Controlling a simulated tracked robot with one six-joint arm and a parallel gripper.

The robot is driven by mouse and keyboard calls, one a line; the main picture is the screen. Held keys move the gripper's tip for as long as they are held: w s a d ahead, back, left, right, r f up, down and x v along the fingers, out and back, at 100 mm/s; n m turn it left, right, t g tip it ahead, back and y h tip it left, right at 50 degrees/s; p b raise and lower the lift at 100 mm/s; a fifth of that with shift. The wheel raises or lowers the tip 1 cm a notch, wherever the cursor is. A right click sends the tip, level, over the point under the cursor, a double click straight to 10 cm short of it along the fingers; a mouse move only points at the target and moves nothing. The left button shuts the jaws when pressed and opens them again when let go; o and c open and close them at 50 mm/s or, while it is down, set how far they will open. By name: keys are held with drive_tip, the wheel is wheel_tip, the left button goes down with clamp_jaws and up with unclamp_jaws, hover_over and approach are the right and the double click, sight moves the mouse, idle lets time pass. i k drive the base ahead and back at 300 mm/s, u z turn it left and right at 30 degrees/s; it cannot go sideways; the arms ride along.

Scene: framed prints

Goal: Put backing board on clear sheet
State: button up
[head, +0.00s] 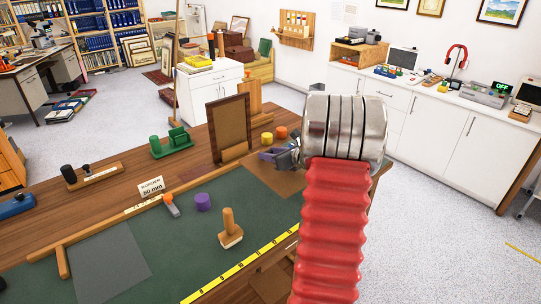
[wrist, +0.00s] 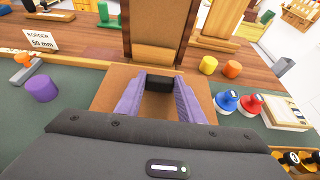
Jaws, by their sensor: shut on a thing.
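A flat brown board (head: 284,181), which looks like the backing board, is under my gripper (head: 272,155) at the far right of the green mat. In the wrist view the board (wrist: 108,97) spreads to both sides of my purple fingers (wrist: 160,88). The fingers are shut on a black block (wrist: 160,82) that seems to be the board's grip. I cannot tell whether the board touches the table. A grey flat sheet (head: 97,263), likely the clear sheet, lies on the mat at the front left, well apart from my gripper. The red sleeve of my arm hides the mat's right side.
A brown panel (head: 228,125) stands upright in a wooden holder behind the mat. A wooden-handled block (head: 230,230), a purple cylinder (head: 203,202) and an orange-grey tool (head: 171,204) stand on the mat. Wooden strips (head: 63,262) edge it. Blue and red knobs (wrist: 227,101) stand right of my gripper.

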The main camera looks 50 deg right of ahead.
sight(106, 260)
drive_tip(key=k, duration=1)
